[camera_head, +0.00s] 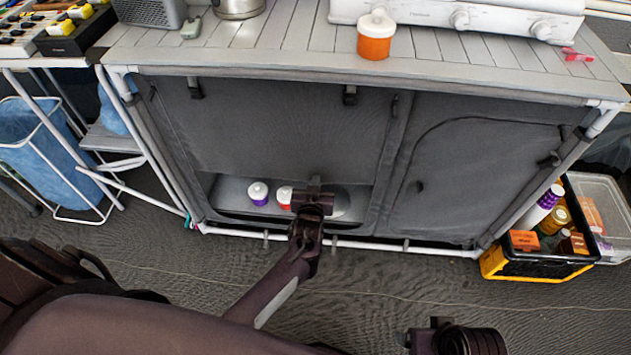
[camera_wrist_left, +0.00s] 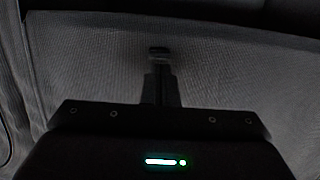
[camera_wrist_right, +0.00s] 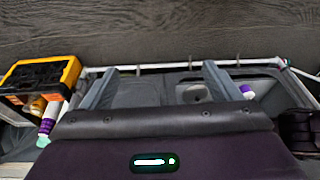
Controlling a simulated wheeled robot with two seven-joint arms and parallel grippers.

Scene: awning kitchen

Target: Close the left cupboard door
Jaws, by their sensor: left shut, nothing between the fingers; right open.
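The left cupboard door (camera_head: 280,125) is a dark grey fabric panel covering the upper and middle part of the left opening. Below its lower edge a gap shows the light inside floor of the left compartment (camera_head: 228,192). My left gripper (camera_head: 314,190) is in front of this gap, near the panel's lower edge; I cannot tell whether it touches. In the left wrist view its fingers (camera_wrist_left: 159,55) are shut and empty, with grey fabric (camera_wrist_left: 225,65) beyond. My right gripper's fingers (camera_wrist_right: 160,82) are apart and empty in the right wrist view; the head view shows only part of that arm.
A purple-labelled bottle (camera_head: 258,193) and a red-labelled bottle (camera_head: 285,197) stand in the gap. The right cupboard door (camera_head: 480,165) covers its opening. A black and yellow crate (camera_head: 497,262) stands at the right. An orange jar (camera_head: 375,37) is on the countertop.

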